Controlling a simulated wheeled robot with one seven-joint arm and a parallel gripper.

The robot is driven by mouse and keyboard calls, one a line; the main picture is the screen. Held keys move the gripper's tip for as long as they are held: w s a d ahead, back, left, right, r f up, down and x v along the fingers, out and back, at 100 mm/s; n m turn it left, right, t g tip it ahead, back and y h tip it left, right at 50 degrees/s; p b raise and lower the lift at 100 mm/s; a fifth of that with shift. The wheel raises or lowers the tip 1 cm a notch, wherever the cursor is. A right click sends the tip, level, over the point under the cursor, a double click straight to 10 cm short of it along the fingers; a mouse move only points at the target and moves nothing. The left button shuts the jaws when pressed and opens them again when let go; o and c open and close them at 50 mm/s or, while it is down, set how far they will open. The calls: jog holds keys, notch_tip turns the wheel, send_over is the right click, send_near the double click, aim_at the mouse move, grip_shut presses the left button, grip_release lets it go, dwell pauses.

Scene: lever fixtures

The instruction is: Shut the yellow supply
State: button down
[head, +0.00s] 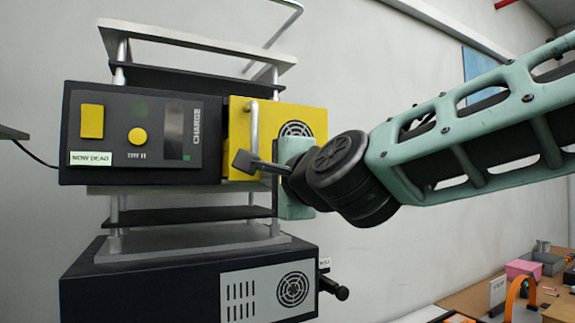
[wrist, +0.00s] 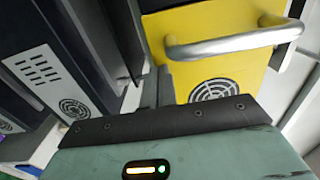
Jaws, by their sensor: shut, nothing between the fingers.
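The yellow supply (head: 285,112) is a yellow box with a round fan grille and a silver bar handle (head: 254,125). It stands at the right end of a dark housing marked CHARGE (head: 205,155). The yellow face (wrist: 212,78) and handle (wrist: 235,44) fill the upper right of the wrist view. My gripper (head: 242,160) is shut and empty, its dark fingertips pointing left across the handle's lower end in the head view. I cannot tell if they touch it. My arm hides the supply's lower right part. The fingertips are not clear in the wrist view.
The housing has a yellow square (head: 92,121), a yellow knob (head: 137,136) and a NOW DEAD label (head: 92,158). A grey frame (head: 195,38) rises above it. A dark lower box (head: 150,285) with a vented panel stands below. A cluttered bench (head: 470,300) is at the lower right.

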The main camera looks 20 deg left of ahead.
jog(key=p+x, duration=0.1)
jog(key=x, duration=0.4)
jog(key=shift+w+r+p, duration=0.15)
jog(key=shift+p, duration=0.2)
jog(key=shift+r, duration=0.15)
